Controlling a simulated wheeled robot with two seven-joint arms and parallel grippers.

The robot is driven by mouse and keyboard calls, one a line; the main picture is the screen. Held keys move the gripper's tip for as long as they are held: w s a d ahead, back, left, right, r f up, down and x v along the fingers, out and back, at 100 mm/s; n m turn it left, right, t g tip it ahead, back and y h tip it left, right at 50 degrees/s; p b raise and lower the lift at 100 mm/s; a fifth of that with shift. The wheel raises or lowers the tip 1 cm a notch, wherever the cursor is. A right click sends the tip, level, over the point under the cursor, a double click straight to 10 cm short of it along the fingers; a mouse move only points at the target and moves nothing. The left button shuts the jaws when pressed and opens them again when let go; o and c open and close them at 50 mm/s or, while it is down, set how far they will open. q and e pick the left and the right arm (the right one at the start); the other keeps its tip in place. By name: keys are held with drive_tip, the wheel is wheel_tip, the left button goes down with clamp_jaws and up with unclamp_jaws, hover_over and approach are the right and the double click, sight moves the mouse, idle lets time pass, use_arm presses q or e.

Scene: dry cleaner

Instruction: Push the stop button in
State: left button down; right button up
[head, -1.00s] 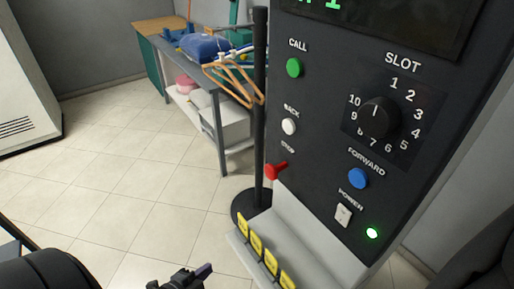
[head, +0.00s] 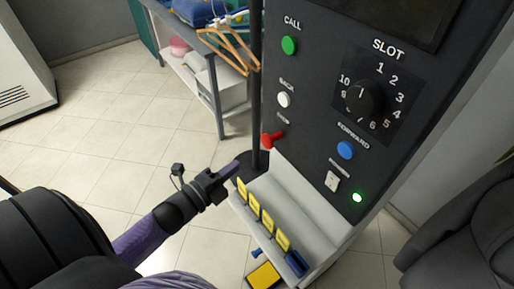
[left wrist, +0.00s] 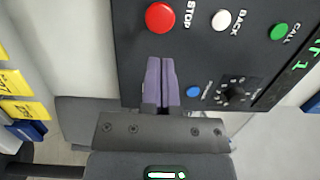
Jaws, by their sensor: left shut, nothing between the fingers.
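The red stop button (head: 272,139) sticks out from the lower left edge of the dark control panel (head: 316,110), under the STOP label. In the left wrist view the round red stop button (left wrist: 160,17) lies just beyond and slightly left of my fingertips. My left gripper (head: 236,165) is shut and empty, with its purple fingers pointing at the panel, left of and a little below the button. In the left wrist view the closed fingers of my left gripper (left wrist: 160,62) appear apart from the button. My right gripper is not in view.
The panel also carries a green call button (head: 289,45), a white back button (head: 284,99), a blue forward button (head: 346,150), a slot dial (head: 364,98) and a power switch (head: 332,181). Yellow tags (head: 267,221) line the ledge below. A black post (head: 256,90) stands behind.

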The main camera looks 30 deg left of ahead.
sight(265, 144)
use_arm(q)
drive_tip(key=x, duration=0.8)
drive_tip(key=shift+b+x, duration=0.7)
drive_tip(key=shift+x, duration=0.25)
drive_tip(key=shift+s+d+r, duration=0.1)
